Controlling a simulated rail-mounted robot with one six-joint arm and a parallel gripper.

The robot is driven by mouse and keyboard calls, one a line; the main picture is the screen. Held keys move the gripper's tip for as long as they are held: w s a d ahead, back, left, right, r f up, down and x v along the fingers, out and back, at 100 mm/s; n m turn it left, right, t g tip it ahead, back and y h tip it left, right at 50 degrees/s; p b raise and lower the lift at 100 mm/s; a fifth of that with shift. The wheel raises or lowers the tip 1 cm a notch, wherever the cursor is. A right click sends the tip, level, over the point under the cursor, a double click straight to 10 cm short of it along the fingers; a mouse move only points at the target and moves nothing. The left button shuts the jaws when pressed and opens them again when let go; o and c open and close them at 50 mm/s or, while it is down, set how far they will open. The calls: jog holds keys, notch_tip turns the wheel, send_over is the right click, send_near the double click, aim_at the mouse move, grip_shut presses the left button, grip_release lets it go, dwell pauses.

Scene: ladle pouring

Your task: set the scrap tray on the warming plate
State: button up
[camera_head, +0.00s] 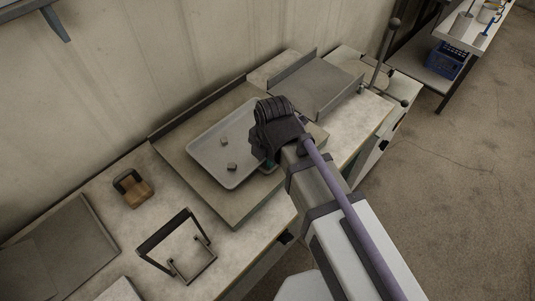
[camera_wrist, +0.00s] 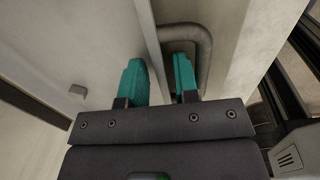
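The scrap tray (camera_head: 205,160) is a shallow light-grey tray with two small grey cubes in it. In the head view it is over a broad grey slab (camera_head: 238,208); I cannot tell whether it rests flat there. A second grey slab with a raised back edge (camera_head: 325,85) stands to the right; which slab is the warming plate is unclear. My gripper (camera_wrist: 160,82) is at the tray's right side, its teal fingers apart. In the wrist view, a pale wall edge runs between the fingers and a curved grey bar (camera_wrist: 205,50) is beside the right finger. Firm contact is not visible.
A wooden block with a dark handle (camera_head: 133,188) and a dark wire frame stand (camera_head: 178,245) are on the bench at left. A dark upright lever (camera_head: 385,45) stands at the right end. A wall runs behind the bench. A blue crate (camera_head: 447,60) is far off.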

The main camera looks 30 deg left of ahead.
notch_tip(320, 180, up, 12)
jog(key=d+p, duration=0.1)
jog(key=p, duration=1.1)
jog(key=shift+s+r, duration=0.15)
jog(key=w+d+m, duration=0.5)
jog(key=d+m, duration=0.2)
jog(key=d, duration=0.2)
jog(key=w+d+m, duration=0.4)
jog(key=d+m, duration=0.3)
jog(key=d, duration=0.1)
jog(key=w+d+m+h, duration=0.1)
jog(key=d+m, duration=1.8)
jog(key=d, duration=0.3)
jog(key=shift+d, duration=0.25)
